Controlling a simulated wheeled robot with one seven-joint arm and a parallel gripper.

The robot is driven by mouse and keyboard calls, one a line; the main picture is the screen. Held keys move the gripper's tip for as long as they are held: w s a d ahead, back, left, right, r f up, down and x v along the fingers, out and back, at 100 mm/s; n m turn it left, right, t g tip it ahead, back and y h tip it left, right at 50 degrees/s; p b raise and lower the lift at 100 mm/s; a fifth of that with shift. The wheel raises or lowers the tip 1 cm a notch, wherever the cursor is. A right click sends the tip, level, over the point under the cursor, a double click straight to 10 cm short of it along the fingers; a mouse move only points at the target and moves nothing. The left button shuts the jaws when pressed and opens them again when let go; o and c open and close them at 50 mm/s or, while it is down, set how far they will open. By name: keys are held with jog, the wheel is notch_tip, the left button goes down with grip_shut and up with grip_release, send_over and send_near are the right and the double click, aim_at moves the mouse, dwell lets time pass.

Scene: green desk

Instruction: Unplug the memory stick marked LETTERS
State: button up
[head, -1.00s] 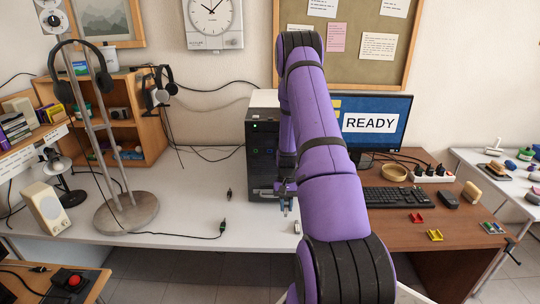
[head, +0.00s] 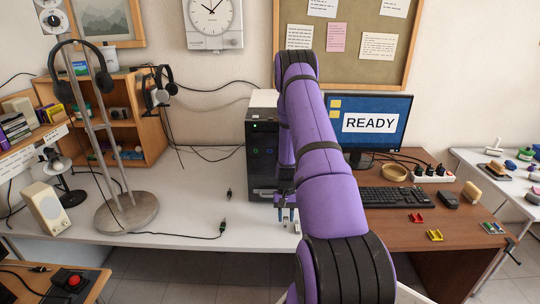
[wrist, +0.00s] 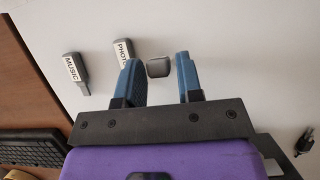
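My gripper (wrist: 160,72) is open in the wrist view, with its two blue fingers apart. A small grey piece (wrist: 159,67) shows between the fingertips, with gaps on both sides; I cannot tell whether it is the LETTERS stick, as no label on it shows. A stick marked MUSIC (wrist: 75,70) lies to the left. A stick whose label starts PHOTO (wrist: 123,50) is partly hidden behind the left finger. In the head view my gripper (head: 287,214) is in front of the black computer tower (head: 262,150), and a small pale stick (head: 297,227) is beside it.
A black plug (wrist: 305,140) lies at the right in the wrist view. In the head view a cable plug (head: 223,227) lies on the white desk, left of my gripper. The keyboard (head: 398,197) and a monitor reading READY (head: 372,122) stand to the right.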

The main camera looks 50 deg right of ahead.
jog(key=shift+o, duration=1)
jog(key=v, duration=0.7)
jog(key=shift+r, duration=0.2)
jog(key=shift+w+d, duration=0.1)
